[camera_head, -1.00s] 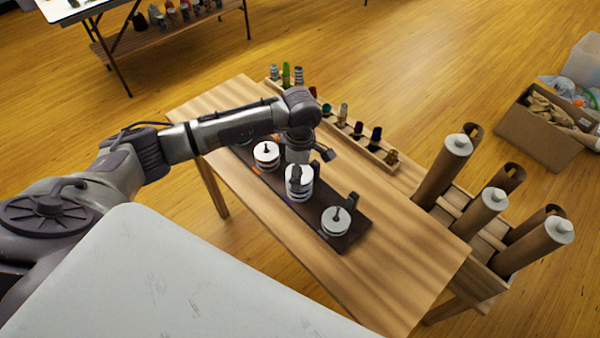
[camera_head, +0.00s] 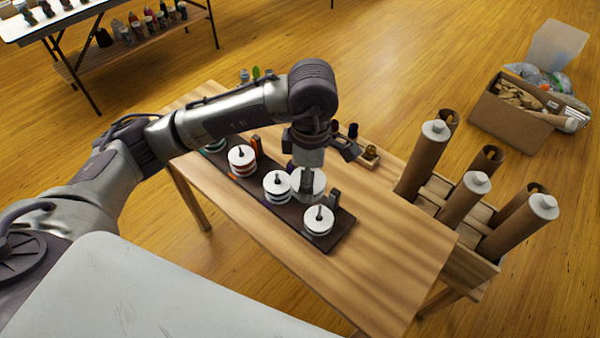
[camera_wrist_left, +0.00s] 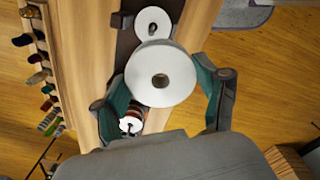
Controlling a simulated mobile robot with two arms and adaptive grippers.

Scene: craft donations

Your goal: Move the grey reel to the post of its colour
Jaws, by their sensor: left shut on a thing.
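My left gripper (camera_head: 308,180) is shut on a reel (camera_head: 318,184) with a white top face, held above the dark board. In the left wrist view, this reel (camera_wrist_left: 160,62) lies between the fingers of the gripper (camera_wrist_left: 165,88), its centre hole showing. Its side colour is mostly hidden. The dark board (camera_head: 345,235) carries a row of posts with white-topped reels. One reel stack (camera_head: 318,222) stands at the near end, another (camera_head: 277,187) just left of the held reel, and a stack with reddish bands (camera_head: 242,160) further back. My right gripper is out of view.
The wooden table (camera_head: 385,250) is clear in front and right of the board. A rack of thread spools (camera_head: 370,157) runs along the far edge, partly behind my arm. Tall cardboard tubes (camera_head: 465,200) stand at the right. A cardboard box (camera_head: 510,115) sits on the floor.

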